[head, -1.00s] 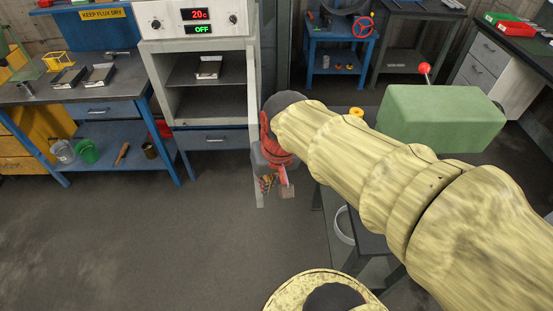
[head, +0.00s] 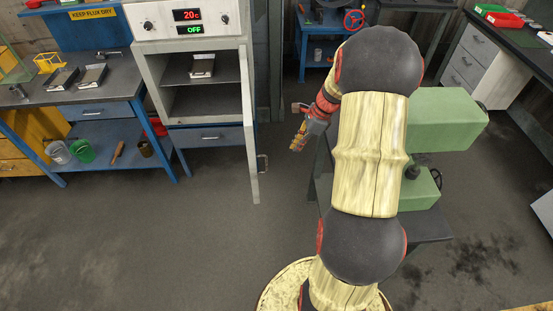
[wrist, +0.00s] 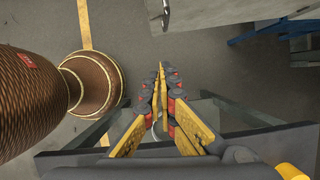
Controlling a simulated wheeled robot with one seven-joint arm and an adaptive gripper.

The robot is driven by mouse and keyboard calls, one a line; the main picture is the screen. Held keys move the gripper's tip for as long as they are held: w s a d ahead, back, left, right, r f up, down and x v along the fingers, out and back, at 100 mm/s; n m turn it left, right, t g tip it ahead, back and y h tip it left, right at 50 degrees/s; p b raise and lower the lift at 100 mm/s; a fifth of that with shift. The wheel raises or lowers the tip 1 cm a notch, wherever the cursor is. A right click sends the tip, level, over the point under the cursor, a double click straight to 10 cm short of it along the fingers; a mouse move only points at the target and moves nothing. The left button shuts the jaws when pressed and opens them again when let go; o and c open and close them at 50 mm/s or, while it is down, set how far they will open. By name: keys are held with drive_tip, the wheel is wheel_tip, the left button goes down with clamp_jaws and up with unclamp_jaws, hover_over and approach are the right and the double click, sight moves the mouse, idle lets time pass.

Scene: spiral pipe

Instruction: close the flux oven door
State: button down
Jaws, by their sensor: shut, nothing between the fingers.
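A handle (head: 263,164) shows on the door's right, outer face. My gripper (head: 295,147) is right of the door, apart from it in the picture, and points down-left. In the wrist view my gripper (wrist: 162,70) has its fingertips together with nothing between them. A pale panel at the top there may be the door; I cannot tell.
A small metal tray (head: 203,66) lies on the oven's upper shelf. A blue workbench (head: 120,80) stands left of the oven. A green machine (head: 445,122) on a dark stand is right of my arm. The floor (head: 190,240) before the oven is clear.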

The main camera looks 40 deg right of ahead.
drive_tip(key=w+a+f+b, duration=0.3)
drive_tip(key=w+a+f, duration=0.2)
drive_tip(key=f, duration=0.4)
drive_tip(key=shift+w+f+m+b, duration=0.2)
drive_tip(key=shift+w+m+b, duration=0.15)
drive_tip(key=shift+w+m, duration=0.05)
drive_tip(key=shift+a, duration=0.1)
